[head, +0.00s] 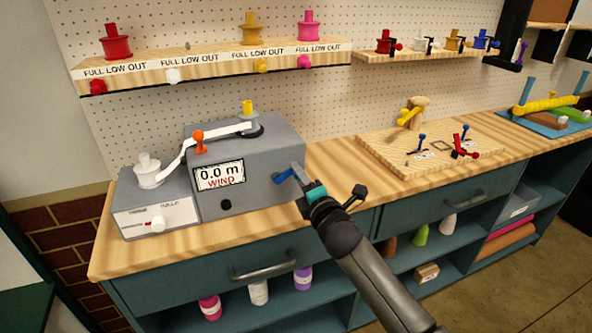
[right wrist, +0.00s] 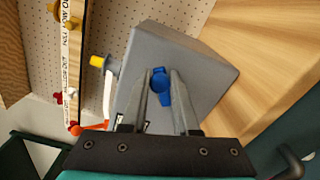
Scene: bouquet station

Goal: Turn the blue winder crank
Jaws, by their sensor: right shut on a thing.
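The grey winder box (head: 262,152) stands on the left part of the bench, with a display reading "0.0 m WIND". The blue crank (head: 283,176) is on its right side. My right gripper (head: 290,177) is at that side, and the right wrist view shows its two fingers closed around the blue crank (right wrist: 161,84). A white ribbon (head: 190,147) runs from a white spool (head: 150,172) past an orange guide (head: 199,141) to the dark reel with a yellow knob (head: 247,107) on top of the winder. My left gripper is not in view.
A wooden board (head: 440,165) with small blue and red levers lies to the right on the bench. A shelf (head: 215,66) with coloured spools hangs above the winder. Bench top between winder and board is clear. A drawer handle (head: 263,271) sticks out below.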

